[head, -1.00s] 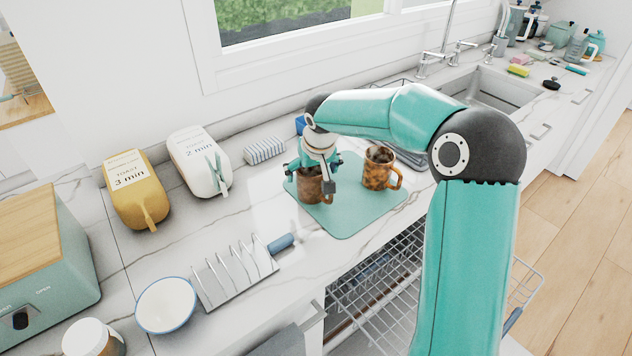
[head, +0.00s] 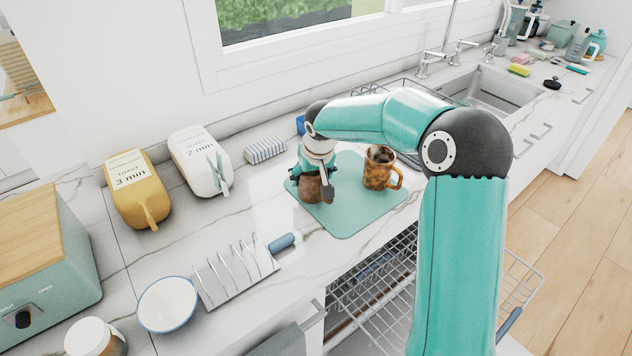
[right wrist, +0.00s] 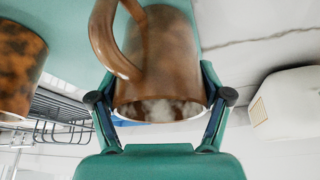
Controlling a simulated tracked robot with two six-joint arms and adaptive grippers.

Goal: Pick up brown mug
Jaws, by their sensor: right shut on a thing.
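The brown mug (head: 309,191) is on or just over the left part of the teal mat (head: 345,226) in the head view; I cannot tell whether its base touches. My right gripper (head: 314,179) comes down over it from above and is shut on it. In the right wrist view the brown mug (right wrist: 168,62) sits between the two fingers (right wrist: 160,108), with its handle toward the upper left. A mottled orange-brown mug (head: 377,172) stands apart, to the right on the mat. My left gripper is not in view.
A wire rack drawer (head: 375,280) is open below the counter's front. The sink (head: 495,95) is at the right.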

